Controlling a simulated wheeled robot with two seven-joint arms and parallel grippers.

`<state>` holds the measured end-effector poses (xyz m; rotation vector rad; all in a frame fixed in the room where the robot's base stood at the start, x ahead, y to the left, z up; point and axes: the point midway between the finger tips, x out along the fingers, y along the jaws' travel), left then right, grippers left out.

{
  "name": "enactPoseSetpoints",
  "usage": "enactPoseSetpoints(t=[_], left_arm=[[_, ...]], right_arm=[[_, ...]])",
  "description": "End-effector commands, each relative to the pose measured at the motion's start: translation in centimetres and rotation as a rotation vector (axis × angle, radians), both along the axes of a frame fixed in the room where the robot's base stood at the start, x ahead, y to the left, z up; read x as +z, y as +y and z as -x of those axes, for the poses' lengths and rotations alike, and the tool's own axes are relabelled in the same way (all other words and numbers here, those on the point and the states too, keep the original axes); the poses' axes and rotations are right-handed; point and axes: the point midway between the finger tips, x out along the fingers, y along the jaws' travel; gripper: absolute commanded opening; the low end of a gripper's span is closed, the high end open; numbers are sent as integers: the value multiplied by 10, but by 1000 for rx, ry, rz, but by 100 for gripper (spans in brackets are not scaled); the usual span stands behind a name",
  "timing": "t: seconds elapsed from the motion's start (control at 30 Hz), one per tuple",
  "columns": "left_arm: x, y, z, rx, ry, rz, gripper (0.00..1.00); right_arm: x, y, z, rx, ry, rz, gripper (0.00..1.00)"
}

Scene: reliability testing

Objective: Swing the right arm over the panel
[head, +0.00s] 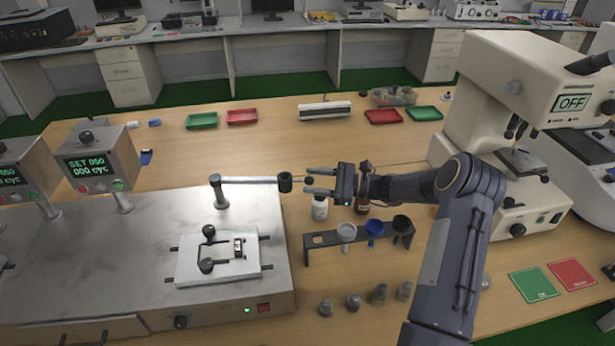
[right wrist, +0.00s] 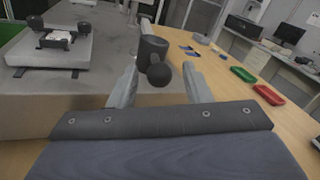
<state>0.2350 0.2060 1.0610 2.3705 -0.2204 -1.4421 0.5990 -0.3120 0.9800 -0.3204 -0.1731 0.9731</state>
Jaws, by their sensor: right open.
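A grey swing arm (head: 248,180) pivots on a post on the metal test bench (head: 110,255) and points right. Its dark cylindrical head (head: 285,182) sits at or just past the bench's right edge. The white panel (head: 195,262), with two black knobs and a small switch, lies on the bench in front of the post, with no arm over it. My right gripper (head: 306,182) is open, its fingers pointing left at the head, close to it. In the right wrist view, the head (right wrist: 153,50) and a black ball (right wrist: 159,75) show between the gripper fingertips (right wrist: 160,68). My left gripper is out of view.
A rack (head: 322,240) with several cups stands below my right forearm, with bottles (head: 319,209) behind it and small weights (head: 352,301) in front. A cream machine (head: 495,100) stands at right. Counter displays (head: 98,165) rise at left.

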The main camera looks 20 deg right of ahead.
Motion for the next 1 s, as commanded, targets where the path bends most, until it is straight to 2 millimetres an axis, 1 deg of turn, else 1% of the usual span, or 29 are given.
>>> enactPoseSetpoints(t=[0.03,0.17,0.47,0.8,1.0], left_arm=[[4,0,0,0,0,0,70],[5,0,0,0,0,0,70],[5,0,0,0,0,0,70],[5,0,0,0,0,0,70],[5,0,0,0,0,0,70]], right_arm=[[2,6,-3,3,0,0,44],[0,14,-9,1,0,0,44],[0,16,-10,1,0,2,44],[0,16,-10,1,0,2,0],[0,15,-10,1,0,2,0]])
